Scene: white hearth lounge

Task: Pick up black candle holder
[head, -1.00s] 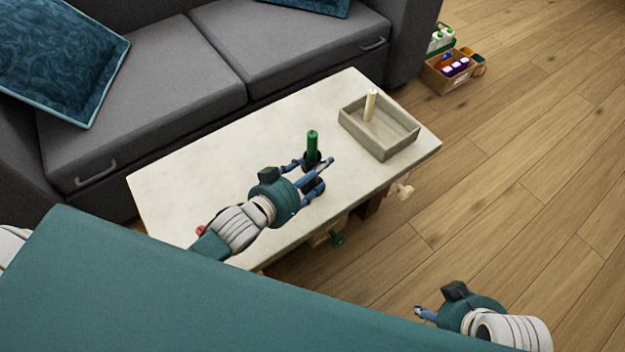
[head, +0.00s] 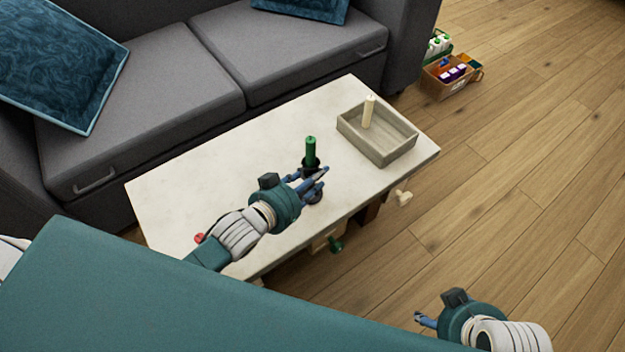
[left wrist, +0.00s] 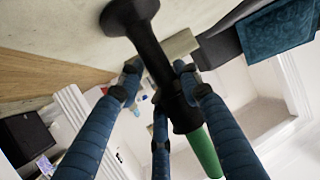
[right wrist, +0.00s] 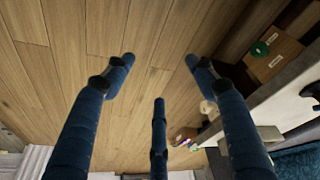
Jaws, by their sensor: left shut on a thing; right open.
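The black candle holder (head: 310,165) stands upright at the middle of the pale table (head: 205,170), with a green candle (head: 311,150) in its cup. My left gripper (head: 316,181) is shut on the holder, its fingers around the stem and partly hiding it. In the left wrist view, the black stem (left wrist: 150,45) runs between the fingers (left wrist: 158,78), with the round base toward the table and the green candle (left wrist: 204,150) at the other end. I cannot tell whether the base touches the table. My right gripper (head: 426,319) is open and empty over the wooden floor.
A grey tray (head: 395,150) with a cream candle (head: 368,112) stands on the table's right end. Red, green and cream knobs show along the table's sides. A grey sofa (head: 140,120) stands behind. A filled cardboard box (head: 450,85) is on the floor. The right-hand floor is clear.

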